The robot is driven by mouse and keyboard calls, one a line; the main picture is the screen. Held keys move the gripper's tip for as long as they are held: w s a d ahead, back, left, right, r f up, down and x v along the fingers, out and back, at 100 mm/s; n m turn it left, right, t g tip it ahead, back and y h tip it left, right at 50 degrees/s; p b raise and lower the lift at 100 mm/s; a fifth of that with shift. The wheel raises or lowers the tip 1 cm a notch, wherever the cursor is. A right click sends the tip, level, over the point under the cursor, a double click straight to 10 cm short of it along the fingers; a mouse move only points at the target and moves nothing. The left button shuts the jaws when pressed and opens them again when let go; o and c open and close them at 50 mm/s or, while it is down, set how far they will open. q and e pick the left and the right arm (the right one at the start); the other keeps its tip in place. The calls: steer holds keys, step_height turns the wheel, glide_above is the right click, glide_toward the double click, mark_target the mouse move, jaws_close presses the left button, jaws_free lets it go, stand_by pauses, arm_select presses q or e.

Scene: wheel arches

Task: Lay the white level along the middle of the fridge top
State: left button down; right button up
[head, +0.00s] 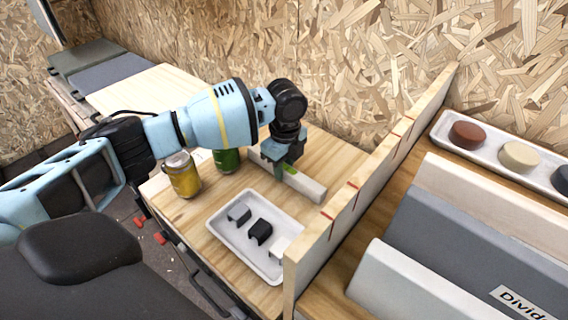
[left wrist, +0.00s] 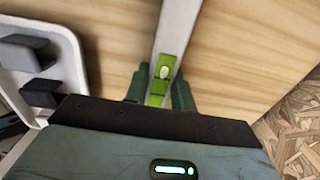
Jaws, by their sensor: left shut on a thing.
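The white level (head: 306,185) is a long white bar with a green vial window. It lies slantwise over the light wooden top (head: 336,150), running from near the cans toward the upright board. My left gripper (head: 283,170) points down and is shut on the level around its green part. In the left wrist view the level (left wrist: 178,30) runs up between the dark green fingers of the gripper (left wrist: 160,90). I cannot tell whether the level touches the wood or is slightly above it. My right gripper is not in view.
A yellow can (head: 182,176) and a green can (head: 227,160) stand left of the level. A white tray (head: 216,224) with small grey, black and white clips lies in front. An upright wooden board (head: 372,172) with red marks bounds the right side. Bare wood shows behind the gripper.

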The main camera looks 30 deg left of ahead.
arm_select(q)
steer(key=c, duration=1.1)
jaws_free()
steer(key=shift+r, duration=0.1)
steer(key=shift+d+r+p, duration=0.1)
steer(key=shift+r+p, duration=0.5)
steer(key=shift+r, duration=3.25)
